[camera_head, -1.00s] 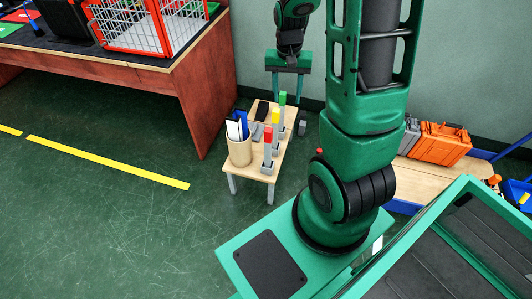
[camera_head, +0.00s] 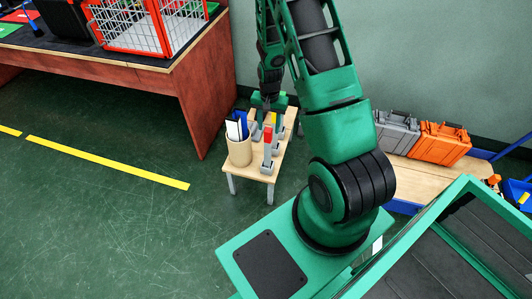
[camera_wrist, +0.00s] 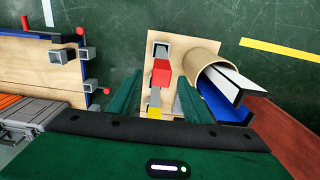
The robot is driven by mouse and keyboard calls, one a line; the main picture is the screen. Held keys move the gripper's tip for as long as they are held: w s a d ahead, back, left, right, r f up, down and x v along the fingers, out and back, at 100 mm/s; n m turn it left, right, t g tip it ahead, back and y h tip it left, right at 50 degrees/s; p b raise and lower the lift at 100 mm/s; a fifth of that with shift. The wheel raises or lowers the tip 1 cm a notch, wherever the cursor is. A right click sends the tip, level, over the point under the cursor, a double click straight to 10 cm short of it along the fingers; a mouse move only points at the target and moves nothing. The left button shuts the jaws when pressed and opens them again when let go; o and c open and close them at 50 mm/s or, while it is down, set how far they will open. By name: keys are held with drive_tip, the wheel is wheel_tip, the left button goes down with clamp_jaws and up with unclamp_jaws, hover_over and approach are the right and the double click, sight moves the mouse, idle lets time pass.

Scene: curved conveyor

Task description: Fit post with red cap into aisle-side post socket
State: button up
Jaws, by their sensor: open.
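The post with the red cap (camera_head: 267,135) stands upright on the small wooden table, at its near end. In the wrist view its red cap (camera_wrist: 161,74) shows from above, between my fingers. My gripper (camera_wrist: 157,88) is open and empty, pointing down over the table; in the head view it (camera_head: 272,116) is above the posts, behind the red cap. A yellow-capped post (camera_wrist: 154,112) is also between the fingers, closer to the palm. Grey square sockets (camera_wrist: 90,85) sit along a wooden platform's blue-framed edge at left in the wrist view; which is aisle-side I cannot tell.
A round holder (camera_head: 240,152) with white and blue items stands left of the posts, close beside my finger in the wrist view. A grey case and an orange case (camera_head: 442,144) lie on the wooden platform (camera_head: 425,178). A large desk (camera_head: 150,75) is at left; the floor between is clear.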

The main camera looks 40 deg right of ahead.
sight(268, 136)
drive_tip(key=shift+a+f, duration=0.2)
drive_tip(key=shift+f, duration=2.95)
clamp_jaws()
